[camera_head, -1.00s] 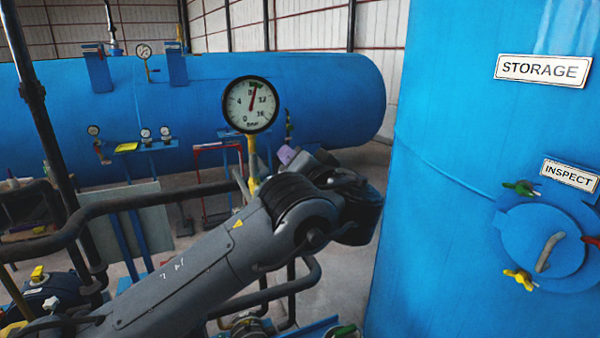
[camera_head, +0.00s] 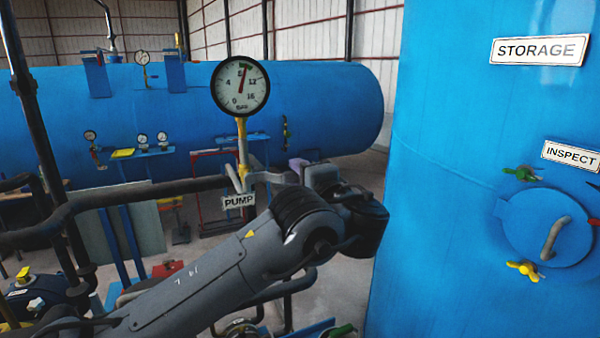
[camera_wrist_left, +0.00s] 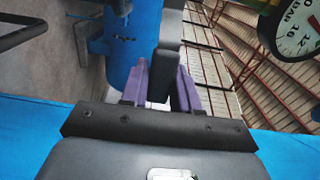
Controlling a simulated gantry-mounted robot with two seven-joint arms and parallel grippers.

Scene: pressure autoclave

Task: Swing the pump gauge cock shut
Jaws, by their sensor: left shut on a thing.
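The pump gauge (camera_head: 240,86) is a round white dial on a yellow stem (camera_head: 242,140), with a "PUMP" plate (camera_head: 238,201) below it. A grey cock lever (camera_head: 270,177) reaches right from the foot of the stem, roughly level, to my left gripper (camera_head: 297,166). The wrist of my left arm partly hides the gripper in the head view. In the left wrist view, the purple fingers (camera_wrist_left: 162,72) are shut on the dark lever (camera_wrist_left: 171,28) between them. The gauge dial (camera_wrist_left: 295,27) is at upper right there. My right gripper is not in view.
The blue storage tank (camera_head: 450,140) with a round inspection hatch (camera_head: 545,228) stands close to my left arm's right side. Dark pipes (camera_head: 130,195) run left of the stem. A horizontal blue vessel (camera_head: 320,105) lies behind.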

